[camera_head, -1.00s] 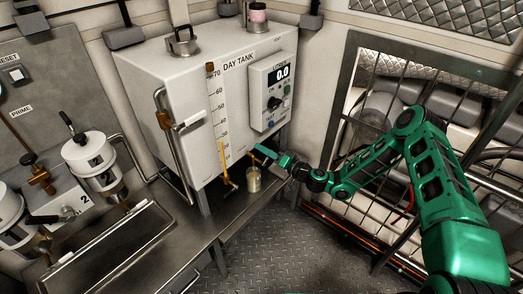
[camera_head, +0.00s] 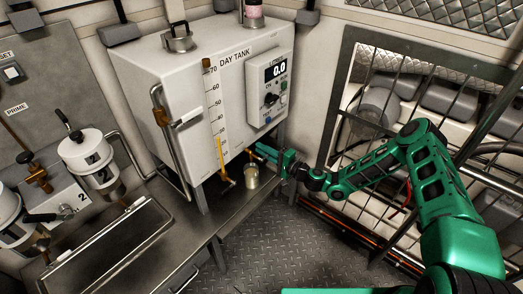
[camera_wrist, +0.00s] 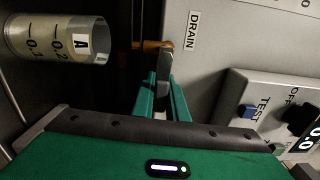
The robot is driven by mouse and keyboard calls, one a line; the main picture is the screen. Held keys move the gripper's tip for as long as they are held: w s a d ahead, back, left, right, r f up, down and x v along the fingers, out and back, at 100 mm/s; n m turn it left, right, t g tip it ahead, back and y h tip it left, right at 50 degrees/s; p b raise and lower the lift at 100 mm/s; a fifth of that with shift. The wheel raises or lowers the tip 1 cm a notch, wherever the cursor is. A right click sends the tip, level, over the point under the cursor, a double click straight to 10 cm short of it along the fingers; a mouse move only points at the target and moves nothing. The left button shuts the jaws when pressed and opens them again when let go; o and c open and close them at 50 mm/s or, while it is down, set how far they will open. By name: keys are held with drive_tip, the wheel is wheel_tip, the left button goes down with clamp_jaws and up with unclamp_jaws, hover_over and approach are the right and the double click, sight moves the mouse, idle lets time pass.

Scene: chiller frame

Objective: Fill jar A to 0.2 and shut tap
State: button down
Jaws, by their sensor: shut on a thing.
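Jar A (camera_wrist: 62,40) is a clear cylinder with an "A" label and marks 0.1 and 0.2. It shows sideways at the left of the wrist view. In the head view the jar (camera_head: 251,178) stands below the day tank's front. The drain tap has a brass stem (camera_wrist: 150,45) and a dark lever (camera_wrist: 164,66), beside the DRAIN label. My gripper (camera_wrist: 160,92) is shut on the lever; the fingers cover its end. In the head view my gripper (camera_head: 268,154) is just above and right of the jar.
The day tank (camera_head: 185,80) has a gauge and a control box (camera_head: 268,85) reading 0.0. A brass fitting (camera_head: 229,183) hangs left of the jar. A metal sink (camera_head: 105,245) lies at lower left, and a barred frame (camera_head: 350,90) stands at right.

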drive_tip(key=shift+d+f, duration=0.25)
drive_tip(key=shift+f, duration=0.25)
drive_tip(key=c, duration=1.8)
unclamp_jaws()
drive_tip(key=shift+o, duration=0.2)
drive_tip(key=shift+a+r, duration=0.15)
